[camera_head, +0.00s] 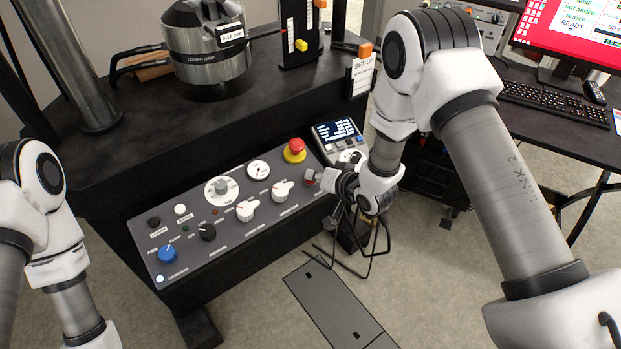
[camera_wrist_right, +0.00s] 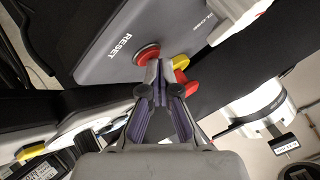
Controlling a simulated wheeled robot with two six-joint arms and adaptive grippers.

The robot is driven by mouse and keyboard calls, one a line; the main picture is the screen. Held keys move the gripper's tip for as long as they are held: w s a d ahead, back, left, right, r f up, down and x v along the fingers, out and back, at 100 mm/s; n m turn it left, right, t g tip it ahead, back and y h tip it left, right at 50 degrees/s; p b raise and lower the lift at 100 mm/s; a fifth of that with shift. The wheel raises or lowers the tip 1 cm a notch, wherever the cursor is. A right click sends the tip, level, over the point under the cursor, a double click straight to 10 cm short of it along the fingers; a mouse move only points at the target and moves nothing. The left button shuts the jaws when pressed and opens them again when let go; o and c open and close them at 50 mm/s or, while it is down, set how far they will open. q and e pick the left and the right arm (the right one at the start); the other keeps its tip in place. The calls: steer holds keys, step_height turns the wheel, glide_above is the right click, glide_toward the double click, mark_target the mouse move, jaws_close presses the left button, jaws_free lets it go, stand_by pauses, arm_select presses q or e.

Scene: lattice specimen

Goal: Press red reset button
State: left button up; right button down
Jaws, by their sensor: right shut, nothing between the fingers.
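The red reset button (camera_wrist_right: 147,53) sits on the grey control panel beside the word RESET in the right wrist view. In the head view a little of the reset button (camera_head: 310,183) shows at the panel's right end, mostly hidden by my right gripper (camera_head: 315,177). My right gripper (camera_wrist_right: 160,68) is shut and empty, its fingertips right at the button's edge; I cannot tell whether they touch it. My left gripper is out of the head view; only my left arm shows.
A red mushroom button on a yellow collar (camera_head: 294,150) stands close by on the control panel (camera_head: 222,238), with several knobs further left. A small display unit (camera_head: 338,133) sits behind my right gripper. Black cables (camera_head: 365,250) hang below it. A desk with a keyboard (camera_head: 555,100) is at the right.

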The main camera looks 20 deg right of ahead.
steer(key=shift+s+r+p, duration=0.15)
steer(key=shift+r+p, duration=0.25)
steer(key=shift+r, duration=0.3)
steer(key=r+p, duration=0.2)
steer(key=r, duration=0.1)
steer(key=s+r+p, duration=0.1)
steer(key=p, duration=0.1)
steer(key=shift+s+d+r, duration=0.1)
steer(key=shift+d+r, duration=0.15)
steer(key=shift+r, duration=0.15)
stand_by(1.8)
